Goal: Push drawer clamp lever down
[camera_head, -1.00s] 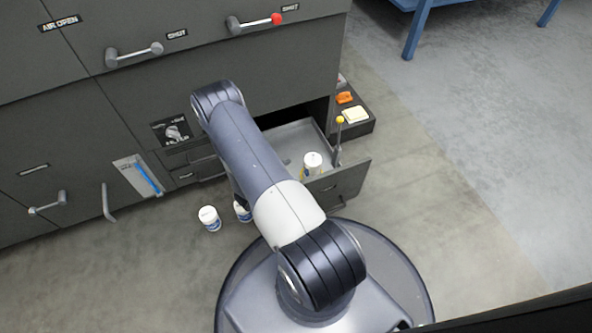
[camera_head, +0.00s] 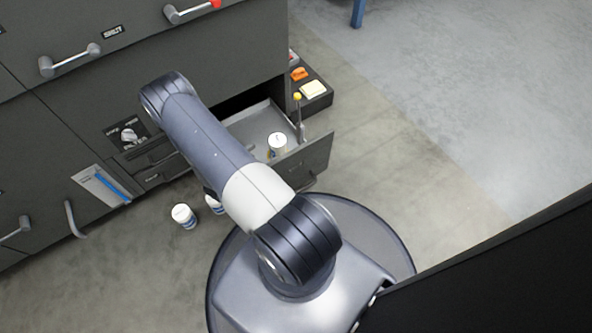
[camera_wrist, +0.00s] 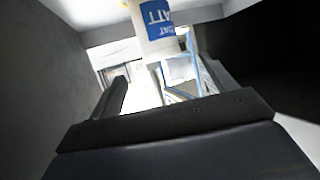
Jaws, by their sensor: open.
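The drawer (camera_head: 318,160) stands pulled out from the dark cabinet. The clamp lever (camera_head: 301,122) stands upright by its front right corner, with a yellow knob (camera_head: 298,97) on top. A white jar (camera_head: 277,141) stands inside the drawer, left of the lever. My arm crosses the head view left of the drawer and hides my gripper there. In the wrist view my gripper (camera_wrist: 155,85) is open, and a white jar with a blue label (camera_wrist: 155,22) shows upside down beyond the fingers. I cannot make out the lever clearly in that view.
A dark side tray (camera_head: 318,103) holds an orange item (camera_head: 299,74) and a pale yellow block (camera_head: 313,89). A white jar (camera_head: 184,216) stands on the floor in front of the cabinet, with another partly behind my arm. The floor right of the drawer is clear.

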